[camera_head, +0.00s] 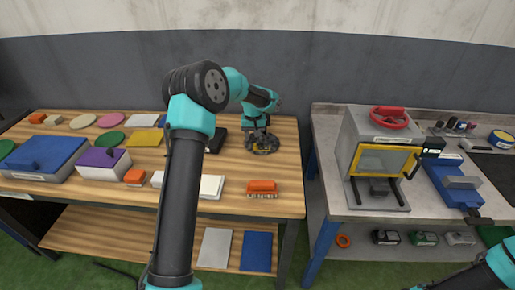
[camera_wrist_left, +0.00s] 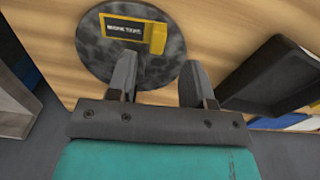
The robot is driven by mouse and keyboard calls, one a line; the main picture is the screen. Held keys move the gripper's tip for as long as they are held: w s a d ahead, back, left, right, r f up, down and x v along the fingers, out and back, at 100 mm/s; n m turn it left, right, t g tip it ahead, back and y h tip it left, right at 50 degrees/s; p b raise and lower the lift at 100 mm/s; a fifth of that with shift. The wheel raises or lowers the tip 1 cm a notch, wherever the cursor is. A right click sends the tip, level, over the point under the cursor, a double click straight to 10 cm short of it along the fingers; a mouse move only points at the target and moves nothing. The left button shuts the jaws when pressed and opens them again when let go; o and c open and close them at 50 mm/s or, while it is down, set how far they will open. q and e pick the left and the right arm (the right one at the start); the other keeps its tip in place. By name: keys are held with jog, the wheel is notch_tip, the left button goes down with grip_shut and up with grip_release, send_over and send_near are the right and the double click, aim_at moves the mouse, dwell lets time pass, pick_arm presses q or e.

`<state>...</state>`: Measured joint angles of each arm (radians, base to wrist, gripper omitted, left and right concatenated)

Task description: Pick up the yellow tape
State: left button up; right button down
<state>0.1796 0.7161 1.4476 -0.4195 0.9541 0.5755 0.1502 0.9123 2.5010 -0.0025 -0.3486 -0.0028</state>
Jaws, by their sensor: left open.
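A dark speckled round disc (camera_head: 275,149) lies on the right part of the wooden table. In the left wrist view the disc (camera_wrist_left: 96,56) bears a small yellow piece (camera_wrist_left: 158,38) beside a black label plate with a yellow border (camera_wrist_left: 124,28). This piece may be the yellow tape; I cannot tell for sure. My left gripper (camera_head: 261,136) is over the disc, pointing down. In the left wrist view its fingers (camera_wrist_left: 160,80) are apart with nothing between them, and the yellow piece lies beyond their tips. My right gripper is out of view.
A black tray (camera_wrist_left: 262,75) stands close on the right in the wrist view. An orange brush-like block (camera_head: 262,188) lies near the table's front edge. A grey bench (camera_head: 326,150) with a yellow-framed machine (camera_head: 383,160) and a round yellow-and-blue item (camera_head: 502,138) stands right, across a gap.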

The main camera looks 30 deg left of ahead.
aim_at(255, 144)
pick_arm(q)
notch_tip(255, 144, down, 4)
jog(key=shift+w+d+f, duration=0.1)
jog(key=shift+d, duration=0.05)
dwell(0.5)
grip_shut()
